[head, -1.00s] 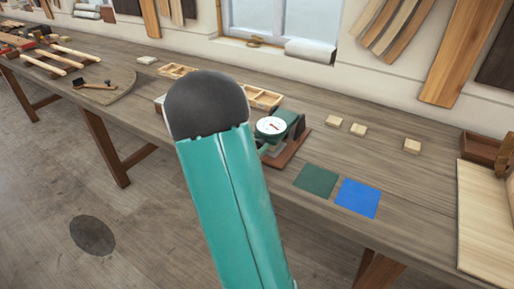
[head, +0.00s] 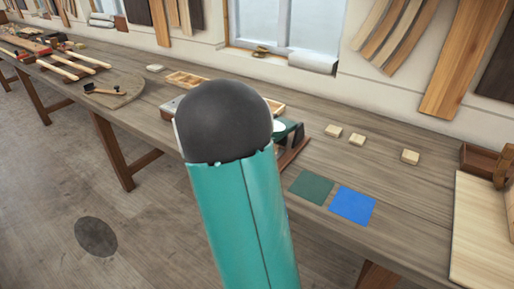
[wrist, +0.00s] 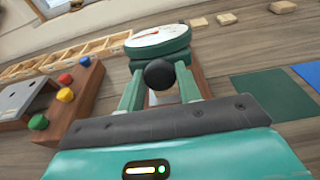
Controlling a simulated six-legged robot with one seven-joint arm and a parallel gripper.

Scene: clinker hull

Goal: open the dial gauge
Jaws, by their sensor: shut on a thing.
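The dial gauge (wrist: 157,38) is green with a white face and a red needle, at the top middle of the wrist view. In the head view a green part of it (head: 291,131) and a sliver of its white face show beside my arm, which hides the rest. A round black knob (wrist: 159,74) sits on its near side, below the green rim. My gripper (wrist: 160,88) has its two teal fingers on either side of this knob and is shut on it. I cannot tell whether the gauge's face stands open.
A wooden block with coloured knobs (wrist: 76,105) stands left of my gripper, near a divided wooden tray (wrist: 85,52). Green (head: 311,187) and blue (head: 352,206) squares lie on the bench to the right. Small wooden blocks (head: 357,140) lie behind them.

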